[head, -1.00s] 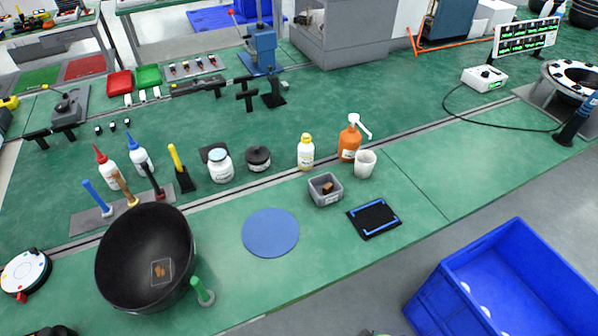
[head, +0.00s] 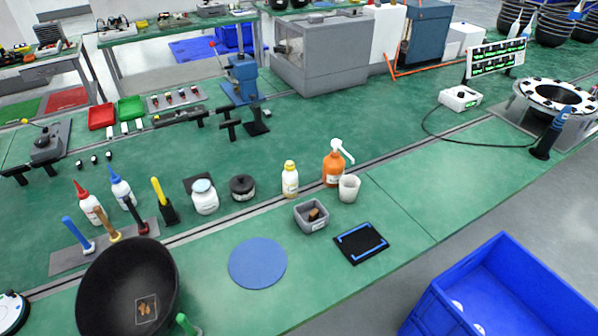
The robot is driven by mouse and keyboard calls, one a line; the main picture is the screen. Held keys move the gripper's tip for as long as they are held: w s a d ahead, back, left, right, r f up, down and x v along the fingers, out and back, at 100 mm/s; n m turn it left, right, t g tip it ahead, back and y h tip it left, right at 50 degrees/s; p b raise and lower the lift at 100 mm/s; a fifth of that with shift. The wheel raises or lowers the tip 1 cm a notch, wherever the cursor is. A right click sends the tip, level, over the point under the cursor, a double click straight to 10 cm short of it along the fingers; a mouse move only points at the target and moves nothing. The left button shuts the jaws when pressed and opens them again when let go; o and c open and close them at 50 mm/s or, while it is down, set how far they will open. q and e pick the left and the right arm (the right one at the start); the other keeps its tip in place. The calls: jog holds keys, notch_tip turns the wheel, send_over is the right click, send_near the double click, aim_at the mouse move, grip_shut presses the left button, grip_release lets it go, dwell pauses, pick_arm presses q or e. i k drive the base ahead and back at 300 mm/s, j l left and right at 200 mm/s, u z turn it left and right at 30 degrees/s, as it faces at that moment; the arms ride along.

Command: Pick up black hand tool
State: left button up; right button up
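I cannot tell for sure which item is the black hand tool. Black T-shaped pieces (head: 229,124) stand on the green bench at centre left, near a dark upright piece on a black base (head: 257,122). A dark-handled tool with some red (head: 137,217) stands in the rack at left, beside blue and tan handles. A yellow-handled tool (head: 162,198) stands in a black holder. Neither of my grippers is in view.
A large black bowl (head: 105,285) stands at the front left. A blue disc (head: 257,263), grey bin (head: 311,224) and black mat (head: 348,250) lie near the front edge. Bottles stand behind them. A blue crate (head: 440,310) is at lower right. The bench centre right is clear.

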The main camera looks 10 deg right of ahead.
aim_at(143, 228)
jog(key=u, duration=1.15)
